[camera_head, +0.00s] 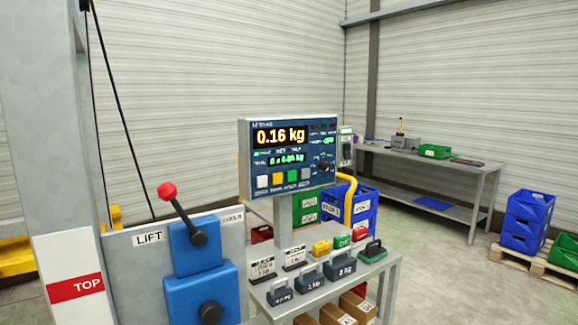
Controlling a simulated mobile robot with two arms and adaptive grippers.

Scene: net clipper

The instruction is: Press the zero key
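A blue scale display panel (292,156) with a grey frame stands on a grey post above a small grey table. Its upper readout (280,136) shows 0.16 kg in orange digits. A smaller readout below it (286,160) glows green. The labels under the keys are too small to read, so I cannot tell which is the zero key. Neither of my grippers is in view.
A lift control with a red-knobbed lever (180,209) stands at front left beside a grey column with a TOP sign (75,288). Several weights, including a 2 kg block (339,265), stand on the table (265,297) below the panel. A workbench (470,170) stands behind.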

